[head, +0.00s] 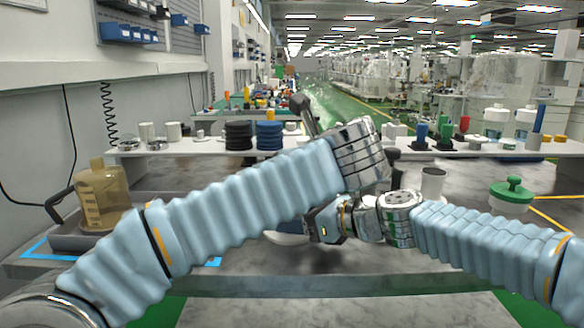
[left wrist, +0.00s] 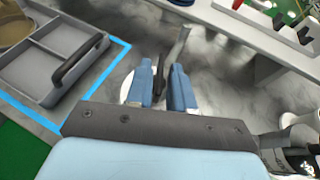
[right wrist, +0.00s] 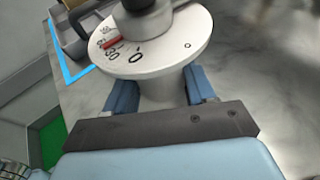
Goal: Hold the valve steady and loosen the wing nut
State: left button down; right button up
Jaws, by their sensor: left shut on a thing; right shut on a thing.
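The valve's white round dial (right wrist: 150,48), with black numbers and a red mark, fills the upper right wrist view. My right gripper (right wrist: 160,88) is shut on the pale neck below it, one finger on each side. The wing nut (left wrist: 180,48) shows as a grey bar rising by the fingers of my left gripper (left wrist: 160,75), which is shut on it above the dial. Their contact is partly hidden. In the head view a dark grey wing (head: 305,112) sticks up behind my left arm. My left arm hides most of the valve and the left fingertips there.
A grey tray (left wrist: 55,60) with a dark handle lies left, inside blue tape. An amber jug (head: 103,195) stands in it. A white shelf (head: 470,147) with several items runs behind.

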pick_arm(q)
jog(key=c, duration=1.3)
grip_release()
jog(key=shift+f, duration=0.1)
jog(key=shift+o, duration=0.2)
jog(key=shift+s, duration=0.1)
jog(key=v, duration=1.2)
